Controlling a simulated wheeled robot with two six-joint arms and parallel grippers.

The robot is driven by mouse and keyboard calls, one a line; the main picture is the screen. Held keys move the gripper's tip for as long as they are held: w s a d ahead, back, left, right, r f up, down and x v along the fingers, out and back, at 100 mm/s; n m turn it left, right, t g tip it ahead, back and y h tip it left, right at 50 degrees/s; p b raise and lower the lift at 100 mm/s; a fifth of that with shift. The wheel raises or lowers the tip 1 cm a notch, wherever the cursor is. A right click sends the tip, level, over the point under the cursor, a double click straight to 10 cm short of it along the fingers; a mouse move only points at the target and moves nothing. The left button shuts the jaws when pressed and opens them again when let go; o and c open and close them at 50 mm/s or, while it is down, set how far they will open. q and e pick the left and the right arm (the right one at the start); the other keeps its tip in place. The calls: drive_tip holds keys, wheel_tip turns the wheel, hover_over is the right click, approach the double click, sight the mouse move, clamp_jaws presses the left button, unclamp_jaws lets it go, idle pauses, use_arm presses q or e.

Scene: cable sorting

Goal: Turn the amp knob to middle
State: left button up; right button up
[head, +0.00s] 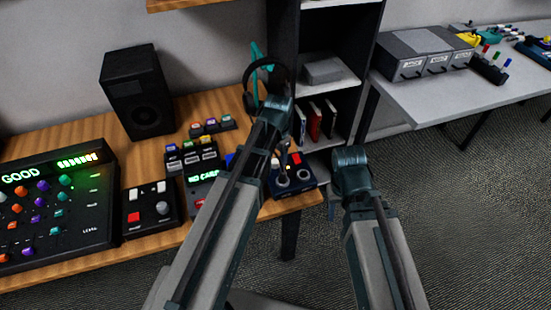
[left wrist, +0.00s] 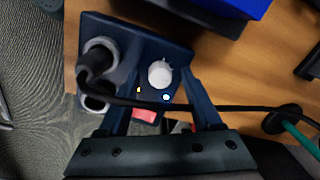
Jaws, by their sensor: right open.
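The amp is a dark blue box (head: 293,187) on the right end of the wooden table. In the left wrist view its blue top (left wrist: 125,40) carries a white knob (left wrist: 160,74), two round jacks and a red part. A black plug (left wrist: 97,60) sits in one jack, and its cable crosses in front of my fingers. My left gripper (head: 284,155) is above the amp; in the left wrist view its fingers (left wrist: 157,92) are apart, with the knob between and slightly beyond them. Contact cannot be told. My right gripper (head: 333,203) is open, right of the table.
A mixer (head: 60,215), a small box with a red button (head: 150,206), a green-display unit (head: 205,180) and a black speaker (head: 137,92) stand on the wooden table (head: 75,268). A dark shelf stands behind; a grey table (head: 440,98) is at right.

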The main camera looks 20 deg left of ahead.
sight(277, 162)
use_arm(q)
drive_tip(key=shift+r, duration=0.15)
wheel_tip(277, 162, up, 14)
drive_tip(key=p, duration=1.3)
drive_tip(key=shift+s+d+f+p, duration=0.2)
drive_tip(key=shift+d+f+p, duration=0.1)
drive_tip(key=shift+p, duration=0.1)
drive_tip(key=s+d+n, duration=0.2)
drive_tip(key=s+d, duration=0.8)
drive_tip(key=s, duration=0.4)
drive_tip(key=shift+g+y, duration=0.3)
